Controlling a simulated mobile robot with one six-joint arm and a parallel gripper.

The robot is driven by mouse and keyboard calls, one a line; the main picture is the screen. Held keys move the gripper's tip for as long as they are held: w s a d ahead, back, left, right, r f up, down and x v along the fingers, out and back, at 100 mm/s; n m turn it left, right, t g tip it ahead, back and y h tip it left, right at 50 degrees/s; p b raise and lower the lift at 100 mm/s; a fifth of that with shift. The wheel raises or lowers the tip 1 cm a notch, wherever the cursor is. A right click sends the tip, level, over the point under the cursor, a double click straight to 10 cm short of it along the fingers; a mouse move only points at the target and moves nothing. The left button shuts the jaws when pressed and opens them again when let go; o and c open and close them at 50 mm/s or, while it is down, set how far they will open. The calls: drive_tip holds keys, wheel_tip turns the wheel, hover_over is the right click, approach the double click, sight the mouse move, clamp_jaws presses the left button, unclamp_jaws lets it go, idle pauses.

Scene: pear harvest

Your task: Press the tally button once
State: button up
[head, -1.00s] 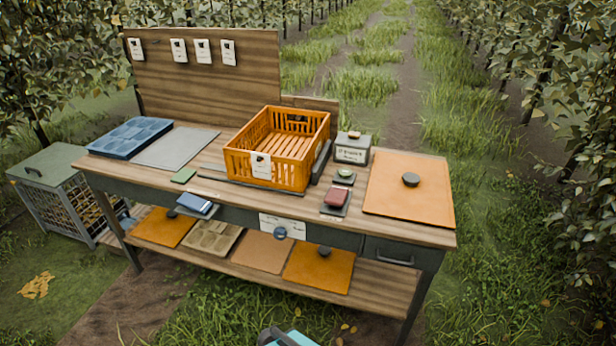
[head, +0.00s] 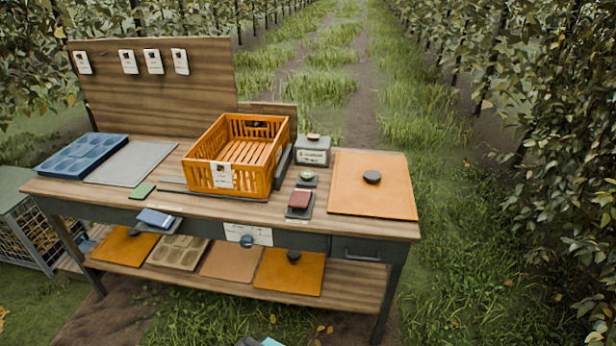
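On the workbench (head: 120,195), a small green round button (head: 306,176) sits on a dark base right of the orange crate. Behind it stands a grey labelled box (head: 313,152) with a pale round cap (head: 313,137) on top. In front of it is a dark red block (head: 299,199) on a dark plate. I cannot read the labels, so I cannot tell for certain which one is the tally button. My gripper is not clearly in view; only a small dark and teal piece, possibly mine, shows at the bottom edge.
The orange slatted crate (head: 202,174) stands mid-bench. An orange board with a black knob (head: 385,197) lies at the right end. A blue tray (head: 59,173) and grey mat (head: 130,164) lie left. A wire-sided bin (head: 30,235) stands left. Grass is open at right.

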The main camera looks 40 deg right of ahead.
clamp_jaws()
idle(1.4)
